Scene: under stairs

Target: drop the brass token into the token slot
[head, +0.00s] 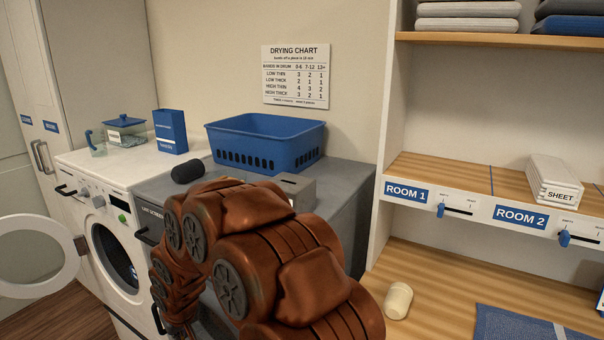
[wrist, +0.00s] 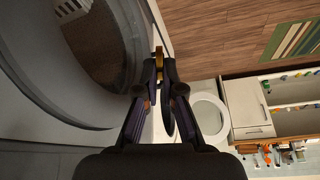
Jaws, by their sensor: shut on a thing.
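The brass token (wrist: 159,51) shows in the wrist view as a small gold-brown piece at my fingertips, seen nearly edge-on. My gripper (wrist: 159,68) is shut on it. In the head view my arm hides the gripper and the token. A small grey box (head: 299,194) with a dark slot (head: 290,181) in its top stands on the grey machine, just behind my arm; it looks like the token slot. The wrist view does not show this box.
A blue basket (head: 265,151) and a dark rounded object (head: 187,171) are on the grey machine. The white washer (head: 116,180) has its round door (head: 38,232) open at left. A wooden counter with a cream cup (head: 398,301) is at right. A big round grey door (wrist: 70,105) is close left of my fingers.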

